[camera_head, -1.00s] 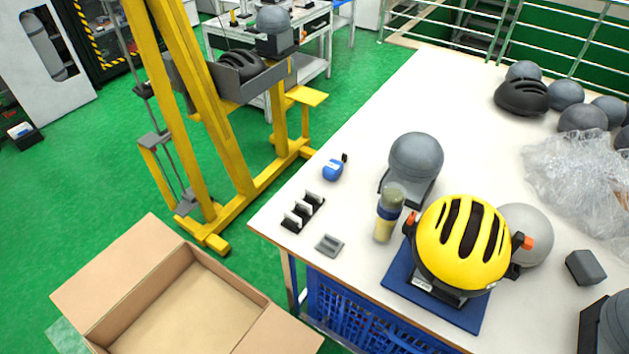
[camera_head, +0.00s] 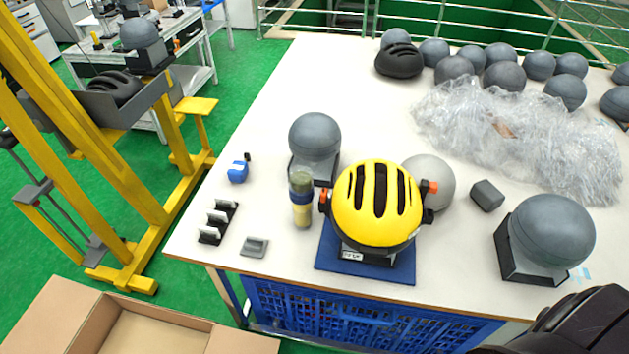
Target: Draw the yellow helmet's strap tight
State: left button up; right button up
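The yellow helmet (camera_head: 377,204) with black vents sits upright on a headform on a blue mat (camera_head: 346,266), near the front of the white table. An orange-red piece (camera_head: 324,198) shows at its left side and another orange-red piece (camera_head: 430,186) at its right side. The strap itself cannot be made out under the helmet's rim. A black part at the bottom right corner looks like part of my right arm, well apart from the helmet. The fingers of neither gripper show in the head view.
A bottle (camera_head: 301,199) stands close left of the helmet. Grey headforms (camera_head: 315,139) and (camera_head: 551,234) flank it, with a pale ball (camera_head: 428,181) behind. Crumpled clear wrap (camera_head: 520,135) lies farther back. A cardboard box (camera_head: 150,330) is at lower left.

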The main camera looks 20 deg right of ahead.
aim_at(434, 187)
jog(key=z, duration=1.15)
jog(key=l+u, duration=0.25)
jog(key=l, duration=0.5)
jog(key=l+u, duration=0.25)
jog(key=l, duration=0.55)
